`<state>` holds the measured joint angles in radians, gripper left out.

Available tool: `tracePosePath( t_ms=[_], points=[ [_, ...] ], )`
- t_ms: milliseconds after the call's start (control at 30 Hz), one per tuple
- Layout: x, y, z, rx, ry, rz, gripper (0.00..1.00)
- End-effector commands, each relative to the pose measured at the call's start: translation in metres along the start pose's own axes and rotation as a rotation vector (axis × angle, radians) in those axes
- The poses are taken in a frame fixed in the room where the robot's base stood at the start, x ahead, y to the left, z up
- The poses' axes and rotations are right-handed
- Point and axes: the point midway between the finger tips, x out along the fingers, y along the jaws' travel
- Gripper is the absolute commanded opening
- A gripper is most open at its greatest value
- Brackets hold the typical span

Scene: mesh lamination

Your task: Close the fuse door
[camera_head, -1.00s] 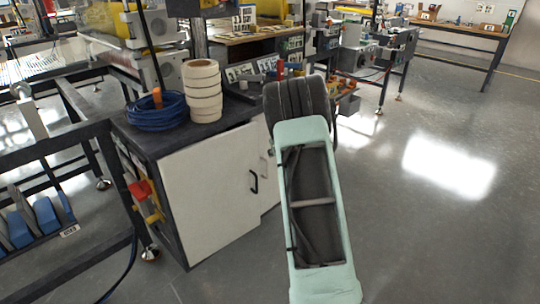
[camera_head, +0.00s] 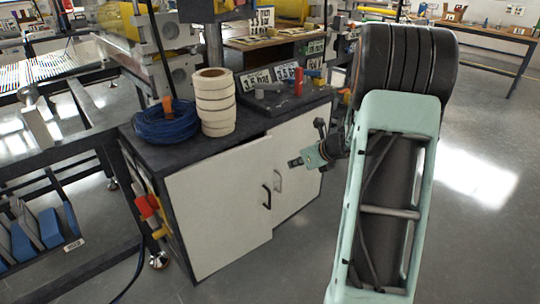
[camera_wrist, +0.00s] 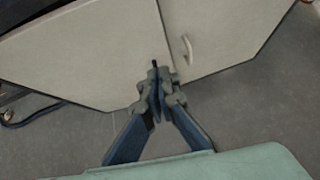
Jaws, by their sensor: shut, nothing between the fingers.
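A dark-topped cabinet (camera_head: 185,152) stands in front of me with two white doors. The left door (camera_head: 215,205) has a dark handle (camera_head: 266,196) and looks slightly ajar, its right edge a little proud of the right door (camera_head: 300,150). My gripper (camera_head: 293,162) is shut and empty, in front of the right door near the seam. In the wrist view my closed fingertips (camera_wrist: 155,78) overlap the left door (camera_wrist: 85,50) by the seam. The right door (camera_wrist: 225,30) and its pale handle (camera_wrist: 187,50) show beside them. I cannot tell whether the fingers touch a door.
On the cabinet top are a blue cable coil (camera_head: 167,125), a stack of white tape rolls (camera_head: 215,102) and number cards (camera_head: 255,80). Red and yellow parts (camera_head: 147,207) stick out of the cabinet's left side. The floor (camera_head: 300,250) in front is clear.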

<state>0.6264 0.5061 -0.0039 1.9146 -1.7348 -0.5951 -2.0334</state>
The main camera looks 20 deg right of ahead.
Motion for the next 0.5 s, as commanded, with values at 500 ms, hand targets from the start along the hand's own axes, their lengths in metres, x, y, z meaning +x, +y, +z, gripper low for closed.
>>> tracePosePath(
  t_ms=[500],
  points=[
    [0.061, 0.008, -0.005, -0.018, -0.003, 0.014, 0.0]
  ],
)
